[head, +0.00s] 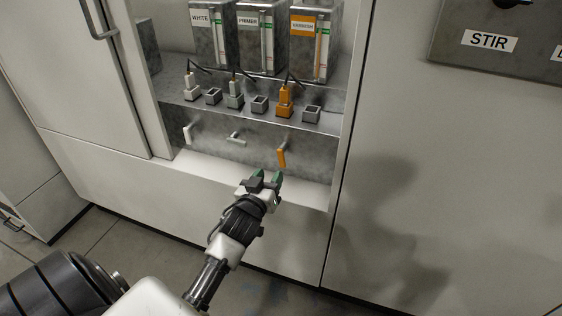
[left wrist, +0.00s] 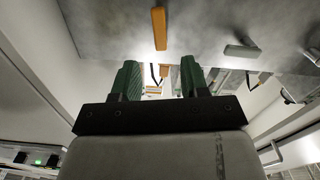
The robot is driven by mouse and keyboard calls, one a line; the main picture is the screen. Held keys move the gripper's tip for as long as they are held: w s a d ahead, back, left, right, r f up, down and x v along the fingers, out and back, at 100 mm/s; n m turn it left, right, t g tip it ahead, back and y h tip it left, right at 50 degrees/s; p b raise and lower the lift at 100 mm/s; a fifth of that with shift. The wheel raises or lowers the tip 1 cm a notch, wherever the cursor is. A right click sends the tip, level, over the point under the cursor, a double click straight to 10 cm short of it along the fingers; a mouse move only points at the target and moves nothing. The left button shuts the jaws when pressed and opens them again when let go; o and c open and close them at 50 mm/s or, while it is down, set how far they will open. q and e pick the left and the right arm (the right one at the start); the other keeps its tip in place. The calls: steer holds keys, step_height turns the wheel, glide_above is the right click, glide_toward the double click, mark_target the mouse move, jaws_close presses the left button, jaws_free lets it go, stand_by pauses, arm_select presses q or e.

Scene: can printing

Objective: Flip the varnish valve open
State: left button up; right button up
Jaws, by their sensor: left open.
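The varnish valve has an orange lever (head: 282,157) that hangs down below the shelf, under the orange-labelled varnish tank (head: 307,42). The orange lever also shows in the left wrist view (left wrist: 159,28), just ahead of the fingers. My left gripper (head: 264,178) is open and empty, below and a little left of the lever, apart from it. Its two green fingers stand apart in the left wrist view (left wrist: 161,80). My right gripper is in neither view.
A white lever (head: 188,133) hangs down at the left, and a grey-green lever (head: 236,138) lies roughly level in the middle. Plugs and sockets line the metal shelf (head: 325,121) above. A white ledge (head: 210,165) lies below the levers. A cabinet panel stands at the right.

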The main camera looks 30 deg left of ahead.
mark_target(279, 158)
arm_select(q)
steer(key=b+x, duration=0.1)
steer(key=x, duration=0.7)
steer(key=shift+w+f, duration=0.1)
steer(key=shift+w, duration=0.25)
steer(key=shift+w+a+b, duration=0.1)
steer(key=shift+w+b, duration=0.2)
steer(key=shift+w, duration=0.05)
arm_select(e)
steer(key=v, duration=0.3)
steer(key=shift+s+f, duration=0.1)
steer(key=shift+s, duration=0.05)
arm_select(q)
steer(key=shift+c, duration=0.2)
jaws_close()
steer(key=shift+p, duration=0.4)
steer(key=shift+a+m+p, duration=0.15)
steer(key=shift+m+p, duration=0.45)
steer(key=shift+m, duration=0.5)
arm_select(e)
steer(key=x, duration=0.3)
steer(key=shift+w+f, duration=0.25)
